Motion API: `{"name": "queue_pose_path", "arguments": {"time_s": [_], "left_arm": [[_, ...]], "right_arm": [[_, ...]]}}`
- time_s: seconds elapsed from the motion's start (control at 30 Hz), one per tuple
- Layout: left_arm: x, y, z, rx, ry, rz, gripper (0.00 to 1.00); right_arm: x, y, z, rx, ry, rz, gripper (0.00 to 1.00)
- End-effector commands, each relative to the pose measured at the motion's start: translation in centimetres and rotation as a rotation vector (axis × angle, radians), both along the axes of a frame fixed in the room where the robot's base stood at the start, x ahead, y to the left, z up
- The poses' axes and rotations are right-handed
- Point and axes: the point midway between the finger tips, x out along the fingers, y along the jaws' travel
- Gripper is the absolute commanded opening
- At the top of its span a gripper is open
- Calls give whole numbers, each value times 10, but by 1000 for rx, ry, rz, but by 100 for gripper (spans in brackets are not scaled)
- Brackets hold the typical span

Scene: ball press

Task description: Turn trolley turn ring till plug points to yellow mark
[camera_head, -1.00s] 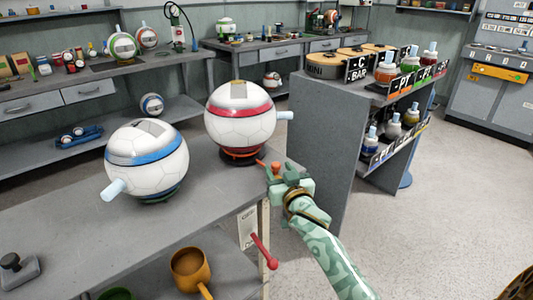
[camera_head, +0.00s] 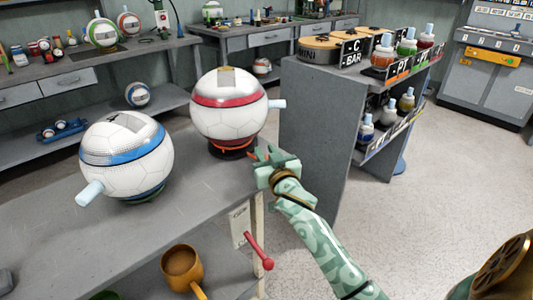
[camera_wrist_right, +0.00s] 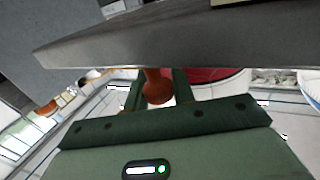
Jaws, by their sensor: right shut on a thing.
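A white ball with a red band (camera_head: 229,101) sits on a dark and red turn ring (camera_head: 233,149) at the trolley top's (camera_head: 205,200) right edge. Its pale blue plug (camera_head: 277,103) points right. My right gripper (camera_head: 262,158) is at the ring's near right side, shut on the orange knob of the ring's handle. The right wrist view shows this knob (camera_wrist_right: 157,90) between my green fingers. A blue-banded ball (camera_head: 127,155) stands to the left, its plug (camera_head: 90,193) pointing toward the lower left. I cannot make out a yellow mark. My left gripper is not in view.
A grey shelf unit (camera_head: 320,125) with bottles stands close to the right of my right gripper. Workbenches line the back. The floor at right is clear.

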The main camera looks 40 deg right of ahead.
Motion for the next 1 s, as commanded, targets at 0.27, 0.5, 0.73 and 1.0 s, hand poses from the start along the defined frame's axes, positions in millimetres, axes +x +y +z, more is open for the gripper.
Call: {"name": "queue_pose_path", "arguments": {"time_s": [0.27, 0.5, 0.73, 1.0], "left_arm": [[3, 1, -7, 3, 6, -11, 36], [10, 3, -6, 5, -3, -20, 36], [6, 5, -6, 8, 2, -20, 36], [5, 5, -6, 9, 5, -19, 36]], "right_arm": [[0, 18, -2, 7, -2, -106, 0], [-1, 20, -1, 1, 2, -127, 0], [-1, 19, -1, 1, 3, -127, 46], [-1, 19, -1, 1, 3, -127, 46]]}}
